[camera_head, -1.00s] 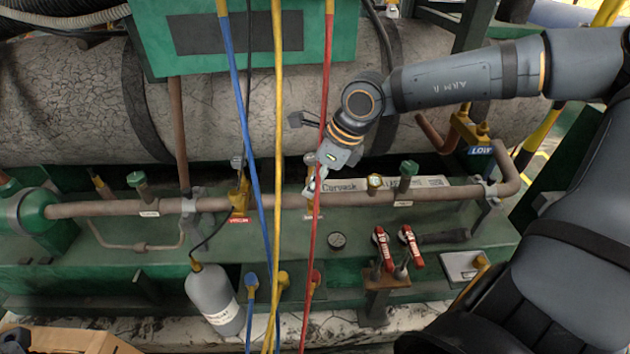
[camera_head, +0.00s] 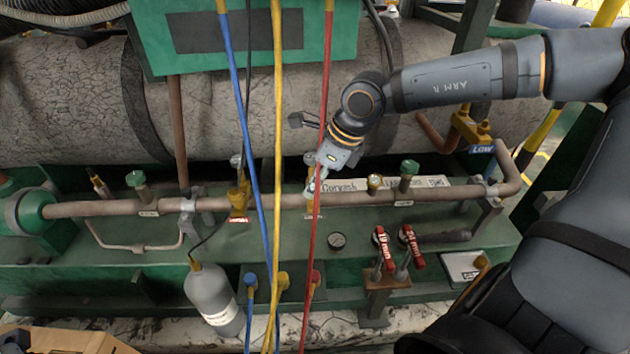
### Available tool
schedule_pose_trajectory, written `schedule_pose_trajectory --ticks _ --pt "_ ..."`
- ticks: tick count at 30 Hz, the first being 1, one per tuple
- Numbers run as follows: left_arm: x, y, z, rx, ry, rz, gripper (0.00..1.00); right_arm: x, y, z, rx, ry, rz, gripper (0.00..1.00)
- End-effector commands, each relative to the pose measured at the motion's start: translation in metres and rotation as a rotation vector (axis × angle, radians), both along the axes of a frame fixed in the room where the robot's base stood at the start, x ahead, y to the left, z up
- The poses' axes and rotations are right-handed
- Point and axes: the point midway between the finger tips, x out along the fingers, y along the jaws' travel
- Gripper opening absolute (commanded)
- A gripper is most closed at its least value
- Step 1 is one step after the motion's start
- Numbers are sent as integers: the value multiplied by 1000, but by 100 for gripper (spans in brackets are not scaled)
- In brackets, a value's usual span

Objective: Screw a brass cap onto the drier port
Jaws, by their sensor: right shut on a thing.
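My right gripper (camera_head: 314,186) points down at the copper pipe, just behind the red hose. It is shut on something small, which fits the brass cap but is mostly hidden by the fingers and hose. My left gripper is not in view.
Blue (camera_head: 241,110), yellow (camera_head: 278,110) and red (camera_head: 322,120) hoses hang before the pipe. Green-capped valves stand left (camera_head: 138,181) and right (camera_head: 408,170). A grey cylinder (camera_head: 211,298) is at front left.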

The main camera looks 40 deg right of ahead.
Motion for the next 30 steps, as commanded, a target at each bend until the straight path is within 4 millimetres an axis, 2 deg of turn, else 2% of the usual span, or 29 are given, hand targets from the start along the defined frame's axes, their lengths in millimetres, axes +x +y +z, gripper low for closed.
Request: schedule_pose_trajectory --ticks 30 --pt "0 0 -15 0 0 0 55 0 0 -14 0 0 -8 0"
